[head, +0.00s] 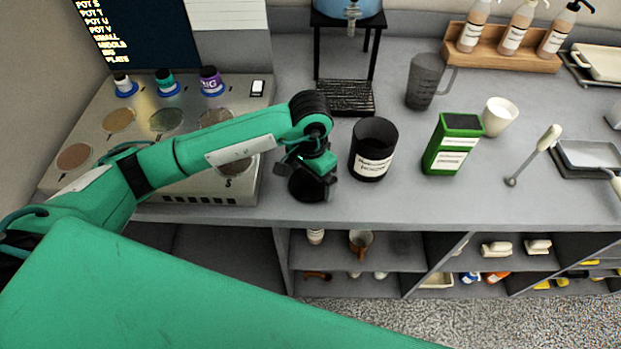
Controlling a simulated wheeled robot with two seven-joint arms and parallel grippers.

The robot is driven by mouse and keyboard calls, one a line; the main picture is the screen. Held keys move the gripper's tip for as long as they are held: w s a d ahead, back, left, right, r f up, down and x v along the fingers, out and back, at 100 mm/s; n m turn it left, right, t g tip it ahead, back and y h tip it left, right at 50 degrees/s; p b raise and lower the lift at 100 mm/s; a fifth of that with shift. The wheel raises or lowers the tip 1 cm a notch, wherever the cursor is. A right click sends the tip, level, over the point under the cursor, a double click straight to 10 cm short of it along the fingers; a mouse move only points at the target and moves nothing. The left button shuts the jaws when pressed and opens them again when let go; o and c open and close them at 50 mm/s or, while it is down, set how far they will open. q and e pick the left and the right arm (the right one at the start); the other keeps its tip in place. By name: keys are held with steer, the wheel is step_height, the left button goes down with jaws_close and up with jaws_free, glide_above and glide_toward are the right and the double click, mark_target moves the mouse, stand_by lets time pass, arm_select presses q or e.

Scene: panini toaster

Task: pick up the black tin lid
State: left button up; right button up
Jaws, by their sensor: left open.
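A dark round shape, which looks like the black tin lid (304,194), lies on the grey counter near its front edge, left of the open black tin (372,163). My left gripper (314,176) is open and points down right over this lid. The gripper's dark fingers overlap the lid and hide part of it. I cannot tell whether the fingers touch it. The black tin stands upright with a white label on its front. My right gripper is not in view.
A steel hot plate panel (150,185) with round plates is at left, under my arm. A black stand (345,97) is behind the lid. A green box (450,150), a white cup (498,116) and a grey jug (421,85) stand to the right. Shelves run below the counter.

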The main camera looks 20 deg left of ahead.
arm_select(q)
steer(key=shift+f, duration=0.25)
steer(key=c, duration=0.6)
steer(key=shift+r, duration=0.1)
steer(key=shift+c, duration=0.2)
